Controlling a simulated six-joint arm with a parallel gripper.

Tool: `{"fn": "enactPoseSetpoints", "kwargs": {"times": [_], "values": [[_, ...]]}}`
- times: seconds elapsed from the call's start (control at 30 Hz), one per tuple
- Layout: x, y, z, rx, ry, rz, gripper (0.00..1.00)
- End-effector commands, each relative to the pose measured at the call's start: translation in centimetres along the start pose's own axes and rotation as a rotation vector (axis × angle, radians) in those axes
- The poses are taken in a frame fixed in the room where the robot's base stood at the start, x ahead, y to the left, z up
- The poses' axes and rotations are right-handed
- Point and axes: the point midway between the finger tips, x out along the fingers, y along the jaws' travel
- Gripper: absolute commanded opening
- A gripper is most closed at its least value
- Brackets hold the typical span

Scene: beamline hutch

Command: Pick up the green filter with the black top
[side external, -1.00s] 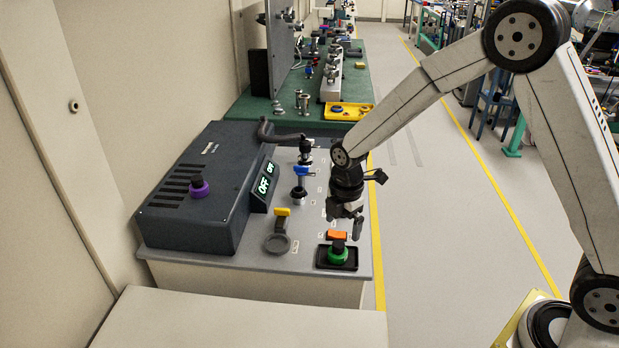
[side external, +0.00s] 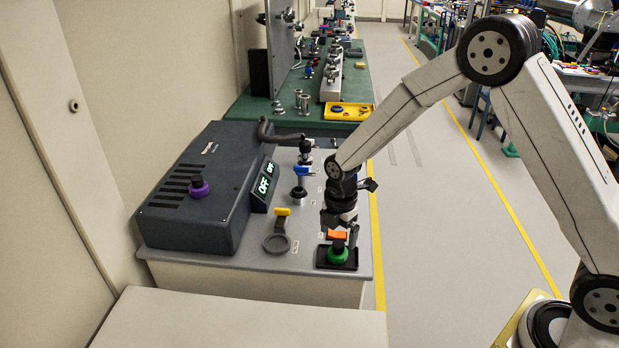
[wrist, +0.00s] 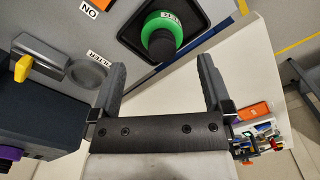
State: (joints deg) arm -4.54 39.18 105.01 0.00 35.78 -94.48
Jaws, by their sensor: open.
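The green filter with the black top (side external: 338,254) stands upright in a black square tray at the front right corner of the grey bench top. In the wrist view the green filter (wrist: 163,33) lies beyond my fingertips, slightly left of the middle between them, with its black top toward the camera. My gripper (side external: 338,232) is above and just behind the filter in the side view, with its fingers pointing down. In the wrist view my gripper (wrist: 163,72) has its two fingers wide apart with nothing between them.
An orange block (side external: 337,235) is close behind the filter. A yellow-handled lever (side external: 282,213) stands to the left. A dark box (side external: 195,210) carries a purple knob (side external: 199,187); its display reads OFF. A blue-handled valve (side external: 300,172) stands farther back. The aisle floor at right is clear.

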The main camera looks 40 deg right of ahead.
Motion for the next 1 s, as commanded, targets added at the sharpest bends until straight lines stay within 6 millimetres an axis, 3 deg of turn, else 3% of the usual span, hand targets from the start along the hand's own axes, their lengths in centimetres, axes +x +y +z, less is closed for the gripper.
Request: {"fn": "enactPoseSetpoints", "kwargs": {"times": [0.53, 1.0], "values": [[4.7, -0.3, 0.3, 0.001, 0.0, -0.002, 1.0], [5.1, -0.3, 0.3, 0.0, 0.0, 0.0, 1.0]]}}
